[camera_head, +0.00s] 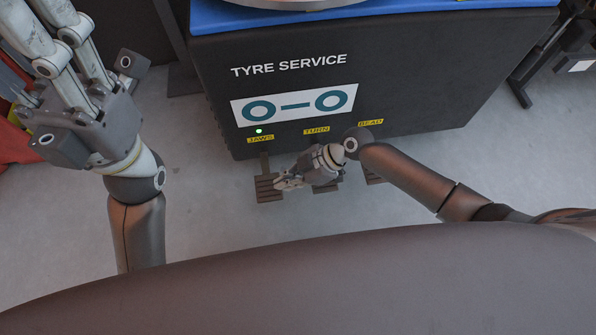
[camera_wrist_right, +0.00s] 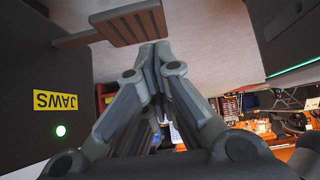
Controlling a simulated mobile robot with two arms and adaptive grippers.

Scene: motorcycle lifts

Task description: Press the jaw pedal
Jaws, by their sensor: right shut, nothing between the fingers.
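The jaw pedal (camera_head: 268,188) is a brown ribbed plate on a short arm, low at the front of the black tyre machine, below the yellow JAWS label (camera_head: 260,139). A green light glows by the label. In the right wrist view the pedal (camera_wrist_right: 125,25) is at the top, just beyond the fingertips. My right gripper (camera_head: 280,181) is shut and empty, its tips at the pedal's right edge; I cannot tell whether they touch it. Its fingers also show in the wrist view (camera_wrist_right: 158,58). My left gripper (camera_head: 45,25) is raised at upper left, its tips out of frame.
The turn pedal (camera_head: 326,188) is partly hidden by my right gripper, and the bead pedal (camera_head: 374,179) by my right arm. The black cabinet (camera_head: 420,95) stands behind the pedals. Grey floor (camera_head: 215,215) is clear to the left. A red object (camera_head: 12,140) is at the far left.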

